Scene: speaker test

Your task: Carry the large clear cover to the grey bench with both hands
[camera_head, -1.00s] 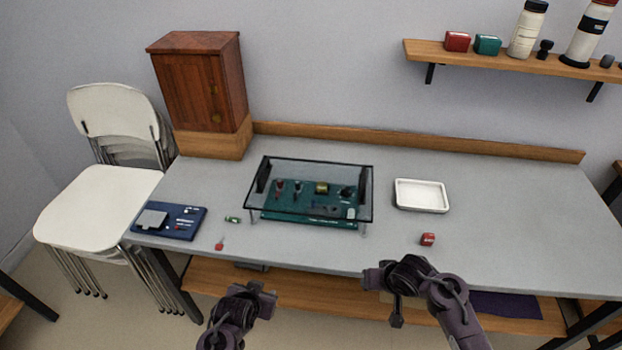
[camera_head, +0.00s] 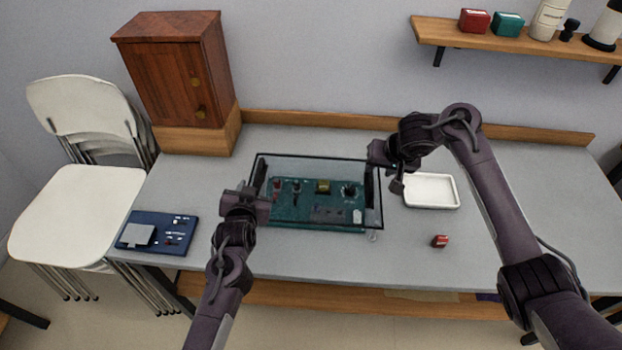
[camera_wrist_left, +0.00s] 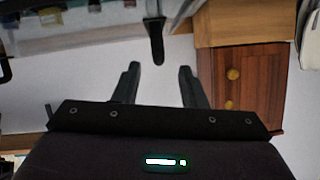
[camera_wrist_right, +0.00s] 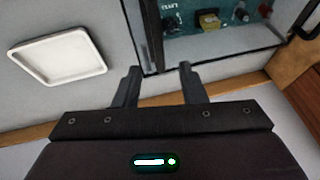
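The large clear cover (camera_head: 318,164), with dark edges and dark side handles, stands on the grey bench (camera_head: 310,268) over a green circuit board (camera_head: 300,212). My left gripper (camera_head: 256,198) is at the cover's left side. In the left wrist view its fingers (camera_wrist_left: 160,82) are open, with a dark handle (camera_wrist_left: 154,38) ahead of the gap and nothing between them. My right gripper (camera_head: 376,160) is at the cover's right side, near its far corner. In the right wrist view its fingers (camera_wrist_right: 160,80) are open near the cover's dark edge (camera_wrist_right: 225,68); contact is unclear.
A white tray (camera_head: 431,191) lies right of the cover, close to my right gripper. A small red block (camera_head: 439,241) sits in front of it. A blue device (camera_head: 158,232) and a wooden cabinet (camera_head: 180,75) are at left. The bench's right part is clear.

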